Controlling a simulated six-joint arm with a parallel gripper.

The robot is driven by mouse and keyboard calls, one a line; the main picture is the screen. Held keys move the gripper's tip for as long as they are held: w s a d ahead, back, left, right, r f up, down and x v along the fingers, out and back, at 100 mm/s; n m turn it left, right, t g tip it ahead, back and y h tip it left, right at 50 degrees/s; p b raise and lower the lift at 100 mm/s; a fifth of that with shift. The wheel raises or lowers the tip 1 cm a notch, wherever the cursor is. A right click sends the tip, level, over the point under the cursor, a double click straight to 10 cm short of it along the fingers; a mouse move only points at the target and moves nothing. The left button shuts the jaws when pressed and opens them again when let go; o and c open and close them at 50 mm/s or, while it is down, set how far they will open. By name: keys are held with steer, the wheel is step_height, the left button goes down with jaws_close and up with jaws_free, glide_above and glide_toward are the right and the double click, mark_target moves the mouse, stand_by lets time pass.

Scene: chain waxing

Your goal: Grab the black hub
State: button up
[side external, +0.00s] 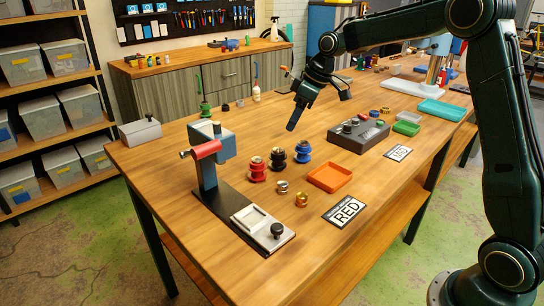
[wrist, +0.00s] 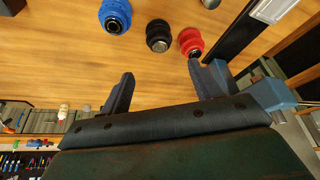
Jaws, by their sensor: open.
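The black hub (side external: 278,160) stands upright on the wooden table, between the red hub (side external: 257,169) and the blue hub (side external: 303,152). My gripper (side external: 297,118) is above and behind the hubs in the side view, empty and clear of them. In the wrist view, the black hub (wrist: 158,36) lies beyond the gap between my spread fingertips (wrist: 160,73). The blue hub (wrist: 115,16) is on its left and the red hub (wrist: 190,42) on its right, partly near my right finger.
A blue fixture with a red roller (side external: 207,149) stands left of the hubs on a black base. A dark grey box (side external: 358,135) sits to the right.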

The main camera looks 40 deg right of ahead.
mark_target(279, 149)
steer(key=shift+x, duration=4.2)
steer(key=shift+f, duration=0.1)
steer(key=shift+x, duration=2.5)
steer(key=c, duration=1)
step_height(279, 149, up, 20)
steer(key=shift+r, duration=0.1)
